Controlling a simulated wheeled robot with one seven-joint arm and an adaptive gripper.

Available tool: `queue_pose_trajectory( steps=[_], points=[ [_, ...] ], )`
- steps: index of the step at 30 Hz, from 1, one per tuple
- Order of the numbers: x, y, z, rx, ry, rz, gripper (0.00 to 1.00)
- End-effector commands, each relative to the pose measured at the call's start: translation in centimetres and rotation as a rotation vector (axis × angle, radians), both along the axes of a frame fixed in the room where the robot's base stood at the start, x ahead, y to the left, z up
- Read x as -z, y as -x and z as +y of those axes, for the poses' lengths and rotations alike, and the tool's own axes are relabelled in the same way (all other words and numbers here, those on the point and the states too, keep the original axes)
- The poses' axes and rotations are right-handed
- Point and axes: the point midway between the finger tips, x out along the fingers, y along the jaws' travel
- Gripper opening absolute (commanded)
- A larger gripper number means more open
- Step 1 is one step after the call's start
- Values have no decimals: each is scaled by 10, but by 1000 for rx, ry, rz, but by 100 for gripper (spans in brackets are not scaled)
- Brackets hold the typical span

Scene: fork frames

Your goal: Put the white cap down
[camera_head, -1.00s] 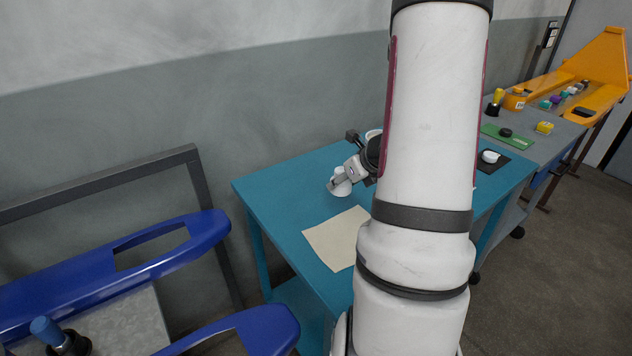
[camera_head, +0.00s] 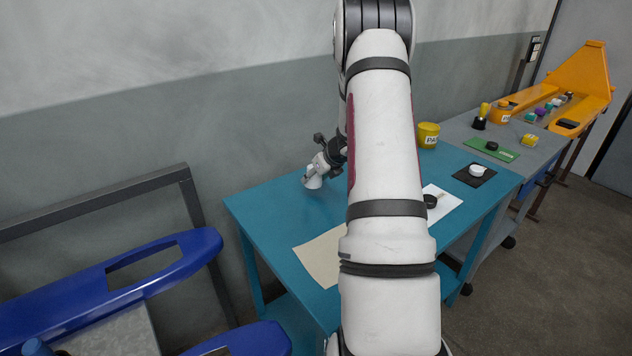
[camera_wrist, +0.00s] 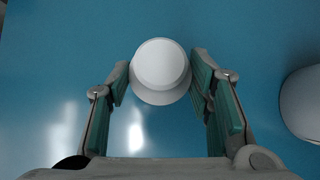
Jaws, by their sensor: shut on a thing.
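The white cap (camera_head: 313,180) is between the fingers of my gripper (camera_head: 316,170), over the back left part of the blue table (camera_head: 262,207). In the wrist view the cap (camera_wrist: 160,68) shows as a round white top with a wider rim. The two green-padded fingers of my gripper (camera_wrist: 160,88) are shut on it, one at each side. I cannot tell whether the underside of the cap touches the table.
A beige sheet (camera_head: 318,258) lies front left. A white object (camera_wrist: 302,103) is cut off at the wrist view's right edge.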

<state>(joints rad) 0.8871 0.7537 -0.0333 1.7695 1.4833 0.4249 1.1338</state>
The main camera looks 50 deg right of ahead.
Motion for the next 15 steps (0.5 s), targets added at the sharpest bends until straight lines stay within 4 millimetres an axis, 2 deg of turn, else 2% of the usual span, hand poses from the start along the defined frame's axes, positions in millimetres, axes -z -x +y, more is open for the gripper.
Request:
queue_pose_trajectory(
  steps=[4,9,15],
  points=[
    [1,-9,-6,-2,1,0,25],
    [28,-8,-6,2,-3,2,25],
    [37,-8,-5,0,0,1,25]
  ],
)
